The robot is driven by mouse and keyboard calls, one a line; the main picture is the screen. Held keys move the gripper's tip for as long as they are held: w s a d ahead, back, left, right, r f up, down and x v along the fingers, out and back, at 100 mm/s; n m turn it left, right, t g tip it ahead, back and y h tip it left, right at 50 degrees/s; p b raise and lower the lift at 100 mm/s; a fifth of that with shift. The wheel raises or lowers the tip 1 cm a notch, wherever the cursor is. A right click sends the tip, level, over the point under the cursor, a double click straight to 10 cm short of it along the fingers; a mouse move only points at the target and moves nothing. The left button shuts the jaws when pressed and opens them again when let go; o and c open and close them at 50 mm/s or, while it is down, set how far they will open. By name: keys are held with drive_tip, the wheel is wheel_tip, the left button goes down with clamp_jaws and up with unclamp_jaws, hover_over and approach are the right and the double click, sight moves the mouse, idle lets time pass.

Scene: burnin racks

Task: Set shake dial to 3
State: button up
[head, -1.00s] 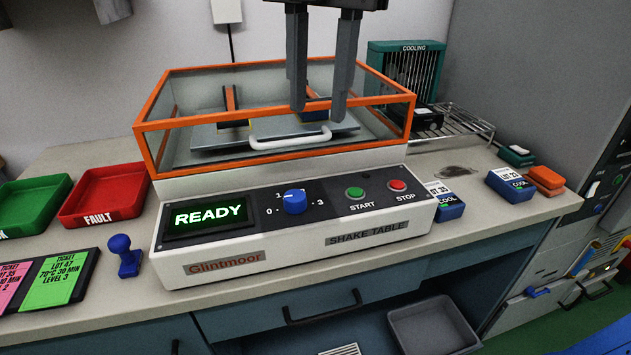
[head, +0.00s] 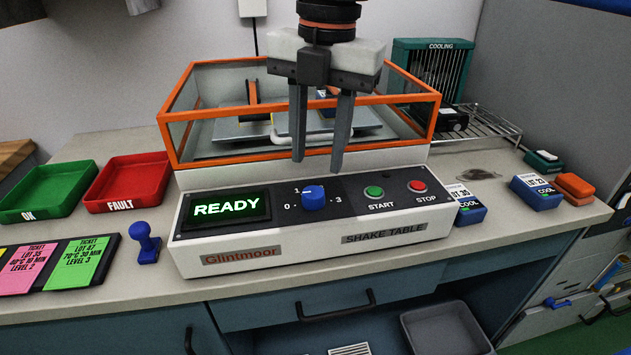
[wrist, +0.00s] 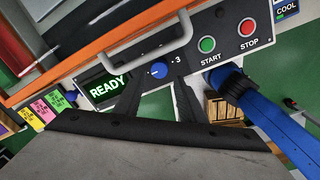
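The shake dial (head: 314,198) is a blue knob on the shake table's front panel (head: 260,240), between marks 0, 1 and 3. Its white pointer line is near the 1 mark, at the upper left. The green display (head: 227,208) reads READY. My gripper (head: 318,167) is open and empty, its fingers pointing down above and slightly behind the dial. In the wrist view the dial (wrist: 159,70) shows between the two open fingers (wrist: 155,85), not touched by them.
The orange-framed clear enclosure (head: 300,103) with a white handle stands behind the panel. Green START (head: 374,191) and red STOP (head: 417,186) buttons are right of the dial. A blue stamp (head: 147,243) and ticket board (head: 105,262) are at left. Blue lot boxes (head: 536,193) are at right.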

sight(315, 190)
drive_tip(key=f, duration=0.6)
drive_tip(key=shift+w+a+f, duration=0.1)
drive_tip(key=shift+a+f, duration=0.1)
drive_tip(key=shift+f, duration=0.15)
drive_tip(key=c, duration=0.8)
